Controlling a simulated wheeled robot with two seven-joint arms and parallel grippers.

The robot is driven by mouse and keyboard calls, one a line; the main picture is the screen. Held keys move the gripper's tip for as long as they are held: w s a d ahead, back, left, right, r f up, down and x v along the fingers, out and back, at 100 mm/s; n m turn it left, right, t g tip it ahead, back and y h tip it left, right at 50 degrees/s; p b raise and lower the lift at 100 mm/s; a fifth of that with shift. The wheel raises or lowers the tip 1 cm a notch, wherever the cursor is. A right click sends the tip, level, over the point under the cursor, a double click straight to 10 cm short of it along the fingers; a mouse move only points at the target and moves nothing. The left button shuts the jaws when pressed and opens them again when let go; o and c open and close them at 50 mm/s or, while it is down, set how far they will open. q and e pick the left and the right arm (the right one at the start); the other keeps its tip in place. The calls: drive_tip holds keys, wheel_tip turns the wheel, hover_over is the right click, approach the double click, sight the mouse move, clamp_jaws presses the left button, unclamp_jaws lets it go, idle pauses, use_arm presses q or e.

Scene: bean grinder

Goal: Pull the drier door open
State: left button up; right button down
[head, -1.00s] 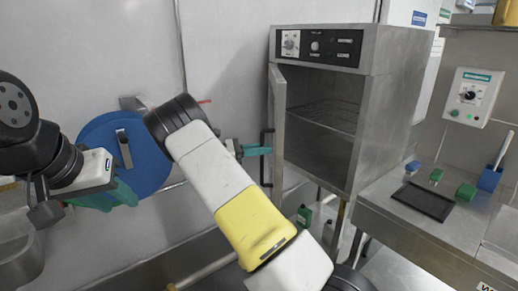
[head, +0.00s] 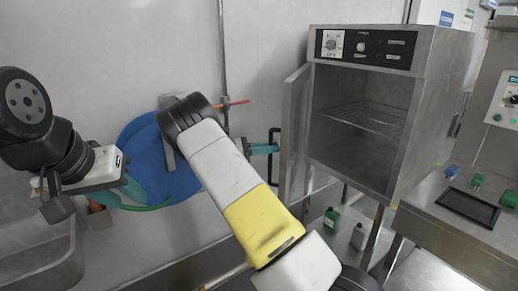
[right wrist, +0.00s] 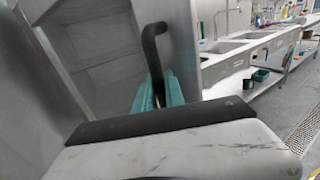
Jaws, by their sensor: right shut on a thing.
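The drier (head: 365,125) is a steel cabinet at the right of centre in the head view, with a wire shelf inside. Its door (head: 294,135) stands swung open on the left side, and the interior is exposed. My right gripper (head: 272,149) is shut on the black door handle (head: 271,172). In the right wrist view the teal fingers (right wrist: 164,92) are at the lower part of the handle (right wrist: 151,45). My left gripper (head: 130,192) hangs at the left, away from the drier, partly hidden by its wrist; its jaw opening is unclear.
A blue round object (head: 150,135) is on the wall behind my arms. A steel counter (head: 440,235) with a dark tray (head: 468,206) stands right of the drier. Green and grey bottles (head: 332,219) stand under the drier. A sink (head: 50,250) is at lower left.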

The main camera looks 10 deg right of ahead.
drive_tip(key=c, duration=1.4)
unclamp_jaws()
drive_tip(key=shift+a, duration=0.1)
drive_tip(key=shift+c, duration=0.2)
